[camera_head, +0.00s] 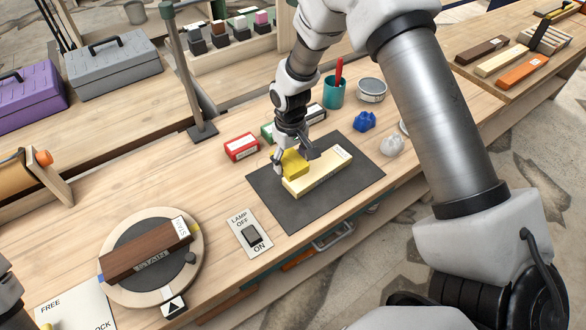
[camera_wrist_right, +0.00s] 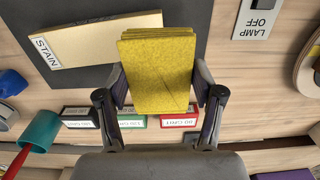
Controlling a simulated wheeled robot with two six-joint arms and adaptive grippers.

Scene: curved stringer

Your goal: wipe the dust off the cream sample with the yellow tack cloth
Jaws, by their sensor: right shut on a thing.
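The cream sample (camera_head: 322,175), a long block with a white label at its far end, lies on the dark mat (camera_head: 290,215). My right gripper (camera_head: 292,157) points down at the sample's near-left end. It is shut on the folded yellow tack cloth (camera_head: 295,166). In the right wrist view the cloth (camera_wrist_right: 157,78) sits between the two fingers and hides one end of the cream sample (camera_wrist_right: 88,42). I cannot tell whether the cloth touches the sample. Dust is too fine to make out. My left gripper is not in view.
A red box (camera_head: 241,147), a teal cup (camera_head: 334,92), a tin (camera_head: 371,90), a blue item (camera_head: 365,121) and a white item (camera_head: 392,145) stand around the mat. A lamp switch (camera_head: 249,233) and a round turntable (camera_head: 190,272) bearing a brown board (camera_head: 146,252) are at the left.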

